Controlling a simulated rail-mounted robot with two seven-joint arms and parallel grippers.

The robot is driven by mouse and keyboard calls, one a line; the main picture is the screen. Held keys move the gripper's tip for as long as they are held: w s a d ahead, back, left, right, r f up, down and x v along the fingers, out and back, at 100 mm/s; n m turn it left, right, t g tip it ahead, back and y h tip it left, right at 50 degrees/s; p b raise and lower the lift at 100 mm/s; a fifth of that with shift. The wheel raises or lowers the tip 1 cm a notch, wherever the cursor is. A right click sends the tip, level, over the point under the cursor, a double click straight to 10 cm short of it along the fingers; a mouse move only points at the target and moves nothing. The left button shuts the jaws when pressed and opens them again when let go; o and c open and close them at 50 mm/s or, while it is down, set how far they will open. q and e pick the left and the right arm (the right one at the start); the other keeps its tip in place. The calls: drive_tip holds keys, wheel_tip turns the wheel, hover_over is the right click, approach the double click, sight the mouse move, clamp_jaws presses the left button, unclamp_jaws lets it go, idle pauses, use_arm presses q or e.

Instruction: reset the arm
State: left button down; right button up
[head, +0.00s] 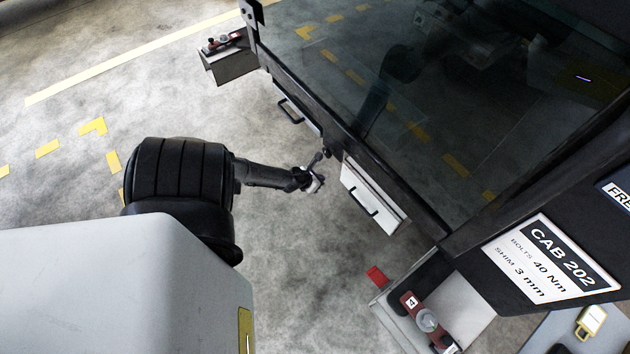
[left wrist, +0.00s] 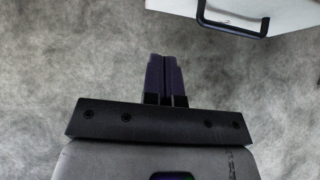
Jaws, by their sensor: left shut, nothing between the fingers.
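My left arm comes in from the left in the head view, and my left gripper (head: 325,155) is at its end, beside the lower edge of the dark cab, between two white drawer fronts. In the left wrist view the two dark fingers of this gripper (left wrist: 164,60) are pressed together with nothing between them. Bare concrete floor lies behind them. My right gripper is in neither view.
A white drawer (head: 372,196) with a black handle is just right of my gripper; another handled drawer (head: 293,108) is up and left. A mount (head: 228,62) stands upper left. A grey bracket with a red part (head: 411,304) is lower right. Open floor lies left and below.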

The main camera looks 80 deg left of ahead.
use_arm(q)
drive_tip(key=shift+s+d, duration=0.5)
drive_tip(key=shift+s, duration=0.4)
